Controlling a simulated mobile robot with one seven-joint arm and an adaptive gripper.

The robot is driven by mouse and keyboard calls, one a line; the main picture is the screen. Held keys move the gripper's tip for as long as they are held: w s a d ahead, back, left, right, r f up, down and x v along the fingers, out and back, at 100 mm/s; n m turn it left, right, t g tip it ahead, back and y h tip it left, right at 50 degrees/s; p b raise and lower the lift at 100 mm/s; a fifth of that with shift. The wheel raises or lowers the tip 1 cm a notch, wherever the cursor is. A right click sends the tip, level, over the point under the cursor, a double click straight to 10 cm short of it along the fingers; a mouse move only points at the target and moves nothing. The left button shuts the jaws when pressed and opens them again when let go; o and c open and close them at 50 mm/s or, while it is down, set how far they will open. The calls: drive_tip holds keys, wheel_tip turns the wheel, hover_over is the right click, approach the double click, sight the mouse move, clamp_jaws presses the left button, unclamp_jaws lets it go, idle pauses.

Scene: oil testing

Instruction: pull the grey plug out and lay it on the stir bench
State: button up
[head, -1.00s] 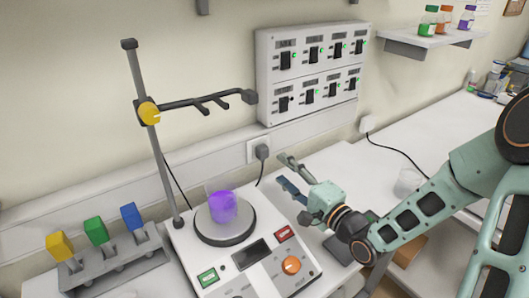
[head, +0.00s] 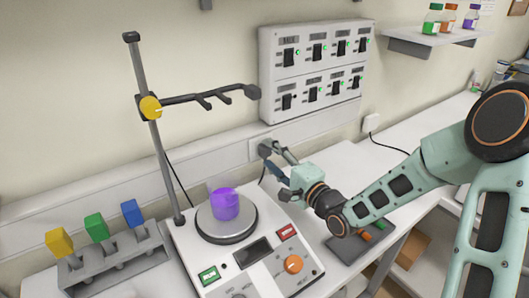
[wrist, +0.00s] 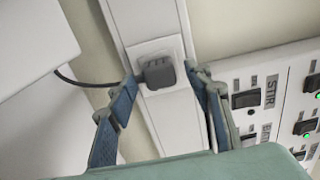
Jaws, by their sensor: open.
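The grey plug (wrist: 158,72) sits in the white wall socket (wrist: 152,48), with its dark cord running off to the left in the wrist view. In the head view the plug (head: 264,149) is partly hidden by my gripper (head: 268,158). My gripper is open in the wrist view (wrist: 160,80), with one blue-padded finger on each side of the plug. I cannot tell whether the fingers touch it. The stir bench (head: 215,262) is the white unit with a round plate, left of and in front of my gripper.
A clear beaker of purple liquid (head: 225,204) stands on the plate. A stand with a clamp arm (head: 210,97) rises behind the bench. A switch panel (head: 315,68) is on the wall above right. A dark tray (head: 362,246) lies right of the bench.

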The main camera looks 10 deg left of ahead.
drive_tip(key=shift+x, duration=0.8)
idle(0.6)
clamp_jaws()
drive_tip(key=shift+s+d, duration=0.1)
drive_tip(key=shift+d, duration=0.05)
drive_tip(key=shift+p+v, duration=0.55)
drive_tip(key=shift+v, duration=2.3)
